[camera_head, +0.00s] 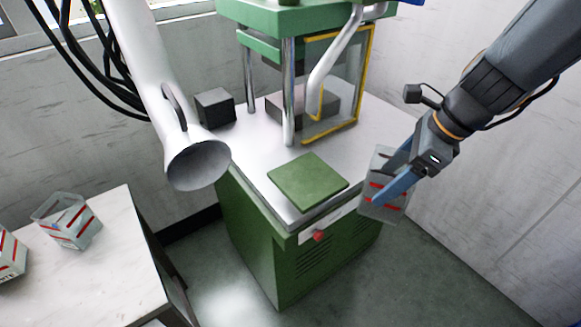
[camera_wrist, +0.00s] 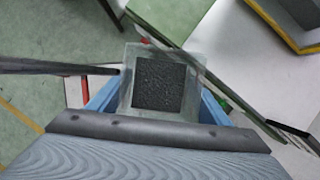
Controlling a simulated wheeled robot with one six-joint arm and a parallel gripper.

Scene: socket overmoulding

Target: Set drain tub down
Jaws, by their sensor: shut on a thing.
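The drain tub (camera_head: 384,208) is a translucent grey tub with red stripes. It is in my gripper (camera_head: 395,182), whose blue fingers are shut on it. The tub is held in the air just right of the press table's front corner, apart from the table top. In the wrist view the tub (camera_wrist: 127,88) is seen from above between the fingers (camera_wrist: 157,103), with a dark, grainy square surface inside. A green square pad (camera_head: 307,182) lies on the press table to the left of the tub, with nothing on it.
The green press (camera_head: 265,18) stands on the table (camera_head: 240,160), with a yellow-edged guard (camera_head: 340,130) and a black box (camera_head: 214,107). A white funnel-ended duct (camera_head: 197,163) hangs at left. A pale table (camera_head: 100,265) holds another clear tub (camera_head: 72,225) and a striped container (camera_head: 8,255).

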